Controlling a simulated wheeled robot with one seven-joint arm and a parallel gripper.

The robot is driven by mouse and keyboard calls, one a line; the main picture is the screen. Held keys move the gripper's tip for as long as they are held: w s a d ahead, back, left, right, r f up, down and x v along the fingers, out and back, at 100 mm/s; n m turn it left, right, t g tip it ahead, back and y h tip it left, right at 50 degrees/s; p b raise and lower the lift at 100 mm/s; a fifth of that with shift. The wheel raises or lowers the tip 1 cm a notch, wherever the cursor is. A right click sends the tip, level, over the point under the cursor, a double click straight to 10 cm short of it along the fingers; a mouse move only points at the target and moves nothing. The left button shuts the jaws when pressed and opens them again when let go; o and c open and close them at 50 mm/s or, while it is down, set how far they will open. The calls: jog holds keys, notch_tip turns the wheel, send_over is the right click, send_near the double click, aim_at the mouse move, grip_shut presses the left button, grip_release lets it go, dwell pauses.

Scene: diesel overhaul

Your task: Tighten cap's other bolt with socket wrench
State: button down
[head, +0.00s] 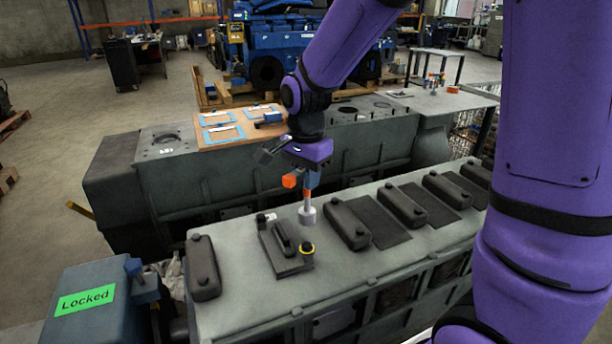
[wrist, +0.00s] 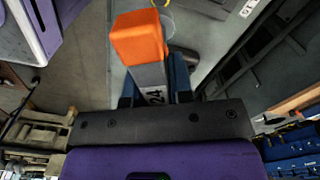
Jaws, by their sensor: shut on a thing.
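My gripper (head: 309,178) is shut on the socket wrench (head: 307,197), which has an orange end and a grey socket pointing down. In the wrist view the wrench (wrist: 140,40) shows its orange end and a "24" mark between my blue fingers (wrist: 155,95). The cap (head: 284,240) is a dark block with a raised bar, lying on the grey engine block (head: 235,245).
Black covers (head: 347,222) stand along the engine top to the right, and one (head: 202,267) at left. A blue box labelled "Locked" (head: 85,300) is at front left. Behind, a second engine block (head: 165,180) carries a wooden board (head: 238,132) with blue-edged gaskets.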

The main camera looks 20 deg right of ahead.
aim_at(308, 211)
jog(key=n, duration=0.3)
jog(key=shift+f+n, duration=0.15)
jog(key=shift+n, duration=0.15)
jog(key=n, duration=0.4)
jog(key=shift+f, duration=0.2)
jog(key=n, duration=0.5)
jog(key=f+n, duration=0.1)
jog(key=n, duration=0.1)
jog(key=shift+d, duration=0.15)
jog(key=n, duration=0.4)
jog(key=f+n, duration=0.1)
jog(key=n, duration=0.5)
jog(key=shift+f+n, duration=0.2)
jog(key=shift+n, duration=0.1)
jog(key=n, duration=0.4)
jog(key=shift+f, duration=0.3)
jog(key=shift+d+f+n, duration=0.1)
jog(key=shift+n, duration=0.6)
jog(key=shift+f, duration=1.7)
